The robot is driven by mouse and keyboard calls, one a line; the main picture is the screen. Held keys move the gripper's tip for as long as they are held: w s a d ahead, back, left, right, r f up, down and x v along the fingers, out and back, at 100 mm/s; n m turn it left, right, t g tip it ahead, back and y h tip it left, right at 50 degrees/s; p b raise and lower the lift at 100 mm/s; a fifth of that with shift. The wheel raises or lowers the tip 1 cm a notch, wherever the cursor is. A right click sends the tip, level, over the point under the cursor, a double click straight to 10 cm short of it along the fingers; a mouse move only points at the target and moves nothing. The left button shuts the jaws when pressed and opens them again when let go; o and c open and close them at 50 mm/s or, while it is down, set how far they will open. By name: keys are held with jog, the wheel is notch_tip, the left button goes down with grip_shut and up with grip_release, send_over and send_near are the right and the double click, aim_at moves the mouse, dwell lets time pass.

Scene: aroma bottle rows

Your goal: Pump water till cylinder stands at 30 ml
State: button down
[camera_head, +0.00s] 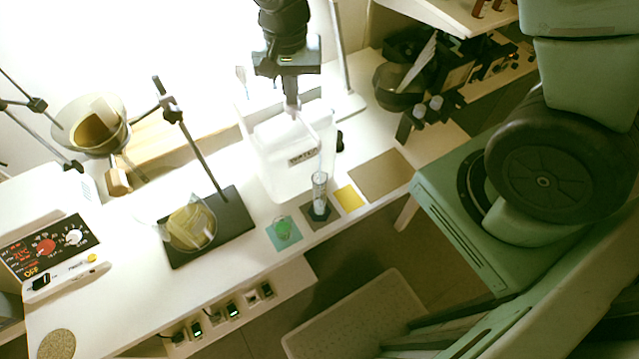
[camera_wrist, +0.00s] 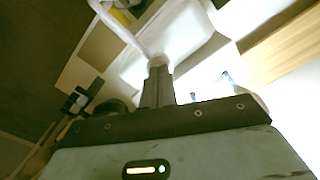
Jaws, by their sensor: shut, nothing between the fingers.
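A translucent white water container (camera_head: 305,172) with a label stands at the back middle of the bench, with a white pump on top. My gripper (camera_head: 291,106) is shut and empty, pointing down at the pump head; its fingertips appear to touch it, though the contact is hard to make out. In the wrist view the shut fingers (camera_wrist: 157,68) sit over the pump, and its white spout (camera_wrist: 122,28) runs to the upper left. A clear graduated cylinder (camera_head: 319,190) stands upright on a dark mat in front of the container. Its water level is too small to read.
A small green beaker (camera_head: 283,228) on a teal mat stands left of the cylinder. A yellow mat (camera_head: 349,197) lies to its right. A round flask (camera_head: 190,228) with yellowish contents is by a stand (camera_head: 203,165). A control box (camera_head: 48,246) is at left.

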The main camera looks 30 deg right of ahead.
jog(key=shift+f, duration=0.3)
jog(key=shift+r, duration=0.15)
jog(key=shift+r+p, duration=0.85)
jog(key=shift+r, duration=0.3)
notch_tip(320, 180, up, 6)
jog(key=p, duration=0.5)
dwell(0.4)
